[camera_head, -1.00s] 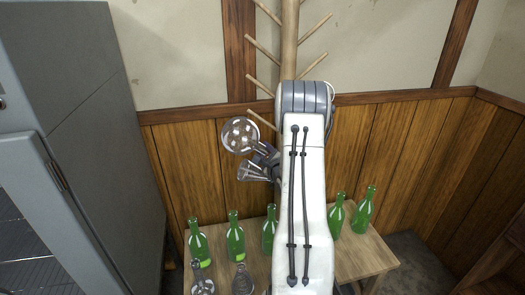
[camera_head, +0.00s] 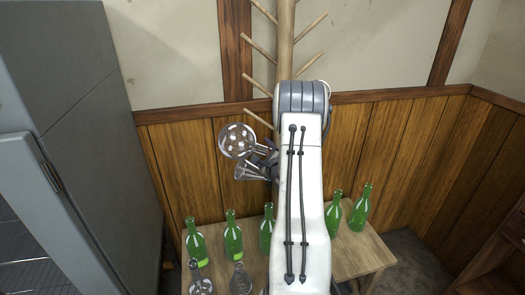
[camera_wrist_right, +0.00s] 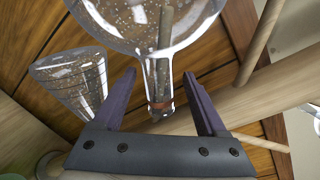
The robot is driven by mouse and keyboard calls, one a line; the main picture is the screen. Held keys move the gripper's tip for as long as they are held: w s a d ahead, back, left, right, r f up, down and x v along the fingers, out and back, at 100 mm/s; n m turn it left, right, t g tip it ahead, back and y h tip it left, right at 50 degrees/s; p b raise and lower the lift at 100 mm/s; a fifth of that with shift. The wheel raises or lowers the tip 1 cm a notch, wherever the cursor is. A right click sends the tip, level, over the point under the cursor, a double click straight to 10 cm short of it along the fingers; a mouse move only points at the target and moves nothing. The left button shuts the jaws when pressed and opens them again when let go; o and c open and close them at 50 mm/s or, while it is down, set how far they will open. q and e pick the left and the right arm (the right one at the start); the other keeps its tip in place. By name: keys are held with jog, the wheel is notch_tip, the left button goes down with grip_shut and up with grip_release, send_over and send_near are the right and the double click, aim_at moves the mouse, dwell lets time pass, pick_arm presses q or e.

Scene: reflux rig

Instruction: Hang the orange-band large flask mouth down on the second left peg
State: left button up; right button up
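The large round clear flask (camera_head: 237,140) is left of the wooden stand (camera_head: 286,45), bulb up and left, neck slanting down right. In the right wrist view its bulb (camera_wrist_right: 150,20) is at the top, with an orange-brown band (camera_wrist_right: 160,106) near the mouth. A peg (camera_wrist_right: 165,30) shows through the glass, running along the neck into the bulb. My right gripper (camera_wrist_right: 159,78) has its two fingers either side of the neck, with gaps visible on both sides. In the head view this gripper (camera_head: 268,158) is partly hidden by my arm. My left gripper is not in view.
A conical glass flask (camera_head: 250,172) is just below the round one, also in the wrist view (camera_wrist_right: 75,80). Bare pegs (camera_head: 260,87) rise above. Several green bottles (camera_head: 233,236) and two small glass flasks (camera_head: 240,280) stand on the table (camera_head: 365,255). A grey cabinet (camera_head: 75,120) is left.

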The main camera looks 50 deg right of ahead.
jog(key=v, duration=1)
jog(key=shift+s, duration=0.25)
dwell(0.5)
